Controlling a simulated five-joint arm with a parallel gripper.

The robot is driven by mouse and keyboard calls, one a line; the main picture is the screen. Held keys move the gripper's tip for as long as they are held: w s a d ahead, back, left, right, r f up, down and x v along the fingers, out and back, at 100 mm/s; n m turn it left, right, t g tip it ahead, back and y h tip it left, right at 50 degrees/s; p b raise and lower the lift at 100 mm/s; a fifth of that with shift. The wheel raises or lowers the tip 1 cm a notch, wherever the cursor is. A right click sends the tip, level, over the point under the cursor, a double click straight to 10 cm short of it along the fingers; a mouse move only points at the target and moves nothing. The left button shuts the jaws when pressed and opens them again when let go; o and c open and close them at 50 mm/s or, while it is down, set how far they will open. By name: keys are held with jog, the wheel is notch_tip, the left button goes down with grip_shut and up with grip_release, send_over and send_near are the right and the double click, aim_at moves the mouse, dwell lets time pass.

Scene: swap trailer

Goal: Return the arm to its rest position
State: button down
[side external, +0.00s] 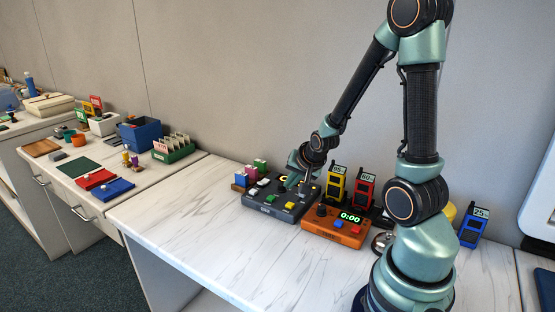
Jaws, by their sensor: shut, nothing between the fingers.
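My gripper (304,187) is at the end of my arm, low over the right part of a dark grey control box (270,208). Its fingers point down and are shut, with nothing held. It is too small in the view to tell whether the fingertips touch the box. The box carries several coloured and white buttons. My arm is bent, reaching from its base at the right down to the left.
An orange box (325,236) with a green display reading 0:00 stands right of the grey box. Yellow (336,184), red (364,190) and blue (473,228) handheld units stand behind and right. Coloured blocks (250,174) sit left. The front tabletop (190,225) is clear.

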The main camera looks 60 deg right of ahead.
jog(key=shift+r, duration=0.65)
jog(key=s+a+r+n+y, duration=0.1)
jog(key=s+a+r+n, duration=0.2)
jog(key=a+r+n, duration=0.4)
jog(key=s+a+r+n+y, duration=0.2)
jog(key=a+r+n, duration=0.4)
jog(key=a, duration=0.6)
jog(key=shift+s+a+r+n+g+y, duration=0.15)
jog(key=shift+s+r+n+g+y, duration=0.15)
jog(key=shift+s+r+n+g, duration=0.15)
